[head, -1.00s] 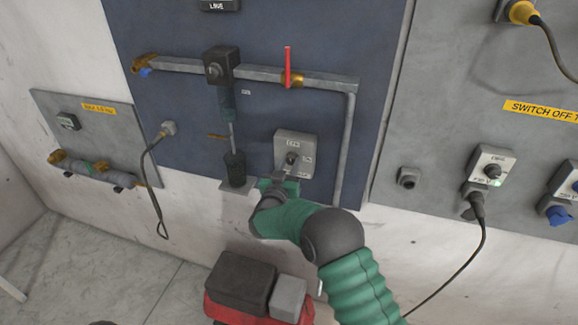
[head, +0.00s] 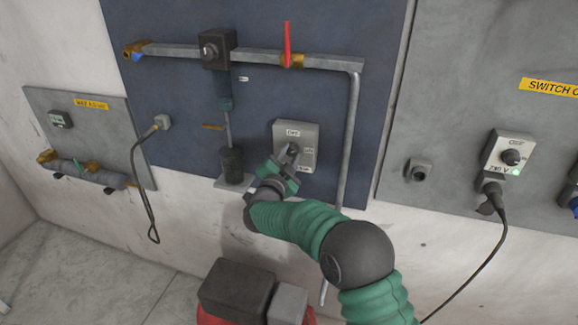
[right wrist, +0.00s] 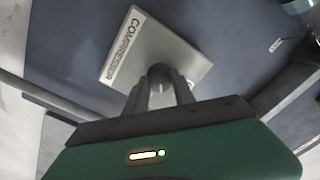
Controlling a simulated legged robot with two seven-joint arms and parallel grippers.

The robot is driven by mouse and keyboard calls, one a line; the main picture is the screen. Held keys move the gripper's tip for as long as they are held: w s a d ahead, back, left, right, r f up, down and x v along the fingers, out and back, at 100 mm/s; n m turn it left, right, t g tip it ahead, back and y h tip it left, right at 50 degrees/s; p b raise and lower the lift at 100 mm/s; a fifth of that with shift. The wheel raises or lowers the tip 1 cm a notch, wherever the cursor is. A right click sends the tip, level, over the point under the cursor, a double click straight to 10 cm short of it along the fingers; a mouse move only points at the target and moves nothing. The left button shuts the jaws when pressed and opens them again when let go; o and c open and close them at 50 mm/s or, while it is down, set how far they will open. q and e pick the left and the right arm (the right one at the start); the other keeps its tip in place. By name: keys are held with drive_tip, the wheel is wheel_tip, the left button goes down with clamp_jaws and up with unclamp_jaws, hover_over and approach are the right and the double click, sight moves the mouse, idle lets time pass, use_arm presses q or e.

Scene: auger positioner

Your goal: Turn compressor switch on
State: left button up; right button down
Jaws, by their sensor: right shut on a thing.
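The compressor switch is a grey box (head: 309,135) with a dark rotary knob (head: 293,149), low on the blue wall panel in the head view. Small labels surround the knob. In the right wrist view the box (right wrist: 180,45) carries a COMPRESSOR label (right wrist: 124,47). The fingers (right wrist: 161,82) close around the knob, which they mostly hide. The knob's exact angle is hard to tell. My left gripper is out of view.
A grey pipe (head: 351,130) runs down right of the switch, with a red valve lever (head: 287,44) above. A black cylinder (head: 232,163) stands left of it. Another switch (head: 507,155) with a green light is on the right panel. Red and black equipment (head: 236,286) sits below.

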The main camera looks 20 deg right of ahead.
drive_tip(key=m+b, duration=0.4)
drive_tip(key=shift+f+m+b, duration=0.1)
drive_tip(key=shift+m+b, duration=0.2)
drive_tip(key=shift+b, duration=0.05)
drive_tip(key=shift+m+b, duration=1.45)
drive_tip(key=shift+m, duration=0.05)
drive_tip(key=c, duration=1.1)
unclamp_jaws()
drive_tip(key=shift+d, duration=0.1)
drive_tip(key=shift+o, duration=0.2)
drive_tip(key=v, duration=1.6)
drive_tip(key=shift+s+a+f+b, duration=0.15)
drive_tip(key=shift+s+a+b, duration=0.1)
drive_tip(key=shift+a+b, duration=0.1)
